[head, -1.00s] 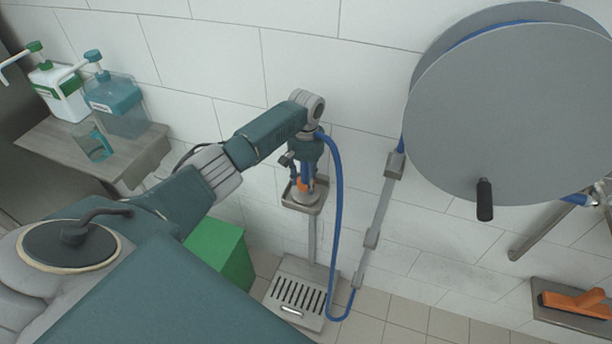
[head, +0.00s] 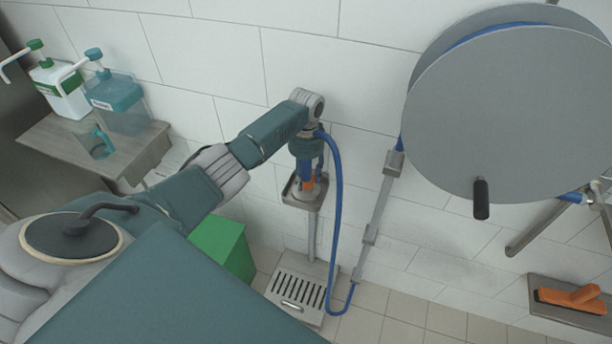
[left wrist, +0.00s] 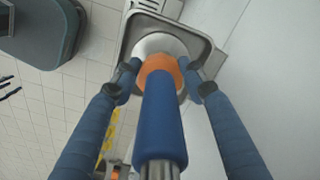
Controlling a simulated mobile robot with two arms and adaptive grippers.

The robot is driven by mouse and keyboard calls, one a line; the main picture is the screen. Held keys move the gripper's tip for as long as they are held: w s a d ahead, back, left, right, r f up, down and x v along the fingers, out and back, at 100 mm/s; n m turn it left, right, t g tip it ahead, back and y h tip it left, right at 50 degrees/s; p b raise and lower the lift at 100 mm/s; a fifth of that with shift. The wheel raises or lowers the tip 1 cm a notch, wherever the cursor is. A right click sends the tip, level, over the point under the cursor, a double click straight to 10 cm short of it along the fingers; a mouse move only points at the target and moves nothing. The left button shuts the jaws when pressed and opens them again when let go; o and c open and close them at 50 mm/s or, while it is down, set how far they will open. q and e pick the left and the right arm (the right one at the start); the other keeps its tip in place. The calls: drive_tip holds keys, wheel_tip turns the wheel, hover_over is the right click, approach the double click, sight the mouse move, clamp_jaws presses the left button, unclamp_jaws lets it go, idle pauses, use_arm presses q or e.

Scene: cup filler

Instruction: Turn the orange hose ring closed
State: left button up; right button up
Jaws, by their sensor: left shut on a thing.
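The orange hose ring (left wrist: 160,70) is at the end of the blue hose nozzle (left wrist: 161,120), in the middle of the left wrist view. Its far side meets a pale round part. In the head view the ring (head: 308,184) shows small and partly covered below my left wrist. My left gripper (left wrist: 160,82) has one finger on each side of the ring and is shut on it. In the head view the gripper (head: 307,178) points down at the small metal tray. My right gripper is not in view.
A steel tray (left wrist: 199,70) surrounds the ring's place on the wall. The blue hose (head: 336,230) hangs in a loop beside my left wrist. A large grey reel (head: 510,115) is at the right. A green bin (head: 222,247) and a floor drain (head: 297,291) lie below.

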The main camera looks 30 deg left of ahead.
use_arm(q)
drive_tip(key=shift+m, duration=0.6)
drive_tip(key=o, duration=1.2)
drive_tip(key=shift+r, duration=0.15)
wheel_tip(320, 180, up, 12)
drive_tip(key=shift+f, duration=0.1)
